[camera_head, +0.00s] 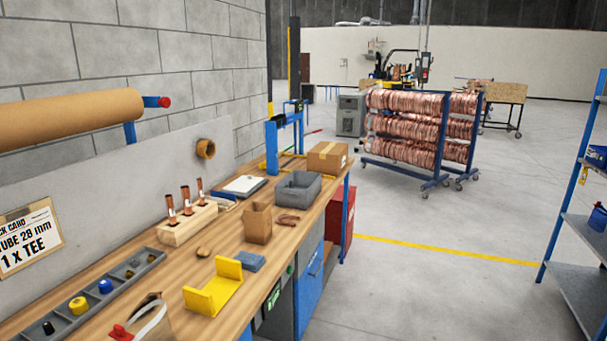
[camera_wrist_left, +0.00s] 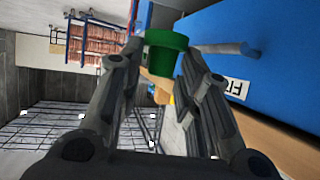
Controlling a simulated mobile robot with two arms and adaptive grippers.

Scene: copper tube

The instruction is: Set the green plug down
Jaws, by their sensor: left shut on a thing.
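The green plug (camera_wrist_left: 167,42) is a short cylinder with a wider rim, seen in the left wrist view. My left gripper (camera_wrist_left: 163,72) is shut on it, one finger on each side. The fingers hide part of the plug's lower body. The left wrist picture is turned on its side, and a blue panel with a white label (camera_wrist_left: 236,87) is close on the right. Neither gripper shows in the head view, and the green plug cannot be made out there. My right gripper is not in view.
The wooden bench (camera_head: 190,262) carries a grey compartment tray (camera_head: 130,268) with a yellow plug (camera_head: 78,305) and a blue plug (camera_head: 105,286). A yellow bracket (camera_head: 213,293), a wooden block with copper tubes (camera_head: 187,226), a cardboard bin (camera_head: 257,224) and a grey bin (camera_head: 297,190) stand nearby.

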